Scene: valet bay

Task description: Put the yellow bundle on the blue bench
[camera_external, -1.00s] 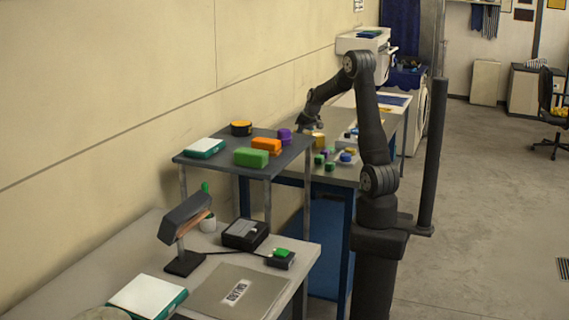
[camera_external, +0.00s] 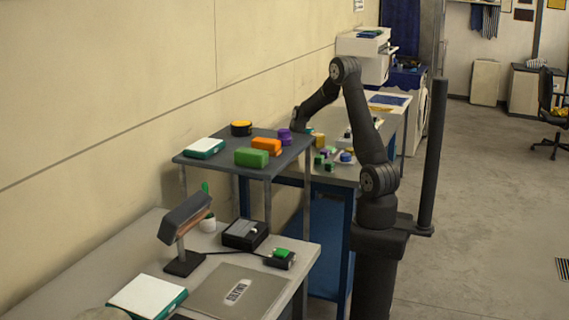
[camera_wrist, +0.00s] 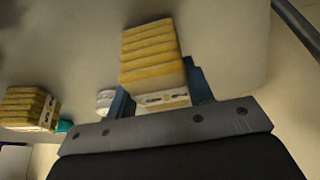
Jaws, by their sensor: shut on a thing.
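My gripper (camera_wrist: 160,92) is shut on a yellow bundle (camera_wrist: 151,52) with ridged layers and a pale, marked end between the fingers. A second, similar yellow bundle (camera_wrist: 28,105) is at the left of the wrist view. In the external view my gripper (camera_external: 297,126) is low by the wall, behind the grey raised shelf, and the held bundle cannot be made out. The blue bench (camera_external: 325,235) stands behind the shelf, with small coloured items on its top. Whether the held bundle touches a surface cannot be told.
The grey shelf (camera_external: 218,164) carries a green block (camera_external: 252,158), an orange block (camera_external: 267,146), purple pieces (camera_external: 284,137) and a teal-and-white box (camera_external: 204,148). A lamp (camera_external: 186,230) stands on the near desk. A white printer (camera_external: 364,55) is at the back.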

